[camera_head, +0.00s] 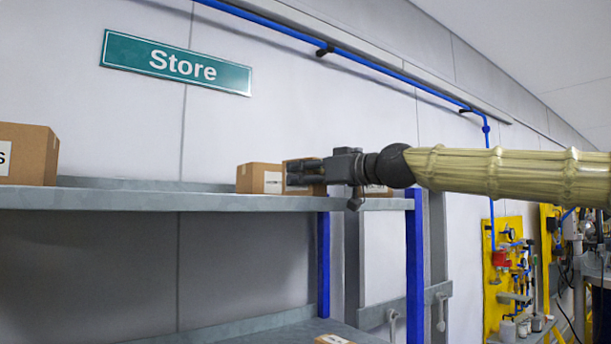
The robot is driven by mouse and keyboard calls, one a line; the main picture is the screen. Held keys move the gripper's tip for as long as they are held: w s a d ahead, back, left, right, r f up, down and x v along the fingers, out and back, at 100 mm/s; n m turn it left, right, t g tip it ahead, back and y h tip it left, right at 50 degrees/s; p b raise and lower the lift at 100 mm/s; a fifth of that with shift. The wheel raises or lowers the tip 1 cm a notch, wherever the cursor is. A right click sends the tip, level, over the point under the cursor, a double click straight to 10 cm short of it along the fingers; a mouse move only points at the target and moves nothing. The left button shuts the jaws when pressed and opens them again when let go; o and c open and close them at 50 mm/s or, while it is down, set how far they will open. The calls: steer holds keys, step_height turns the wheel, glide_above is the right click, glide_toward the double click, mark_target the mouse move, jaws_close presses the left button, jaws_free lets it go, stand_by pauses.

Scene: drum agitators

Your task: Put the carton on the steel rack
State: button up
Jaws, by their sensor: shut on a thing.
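The steel rack has a grey upper shelf (130,199) with blue posts. My gripper (296,178) reaches in from the right at the level of the upper shelf, near its right end. It is shut on a brown carton (304,163), which is partly hidden behind the fingers. The picture does not show clearly whether this carton touches the shelf.
A brown carton (250,178) stands on the upper shelf just left of my gripper. A larger carton (30,155) stands at the far left. Another carton (333,340) shows on the lower shelf. The shelf between the left cartons looks clear. Blue posts (415,275) stand at the right end.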

steer(key=o, duration=1.2)
steer(key=v, duration=1.2)
steer(key=shift+d+r, duration=0.1)
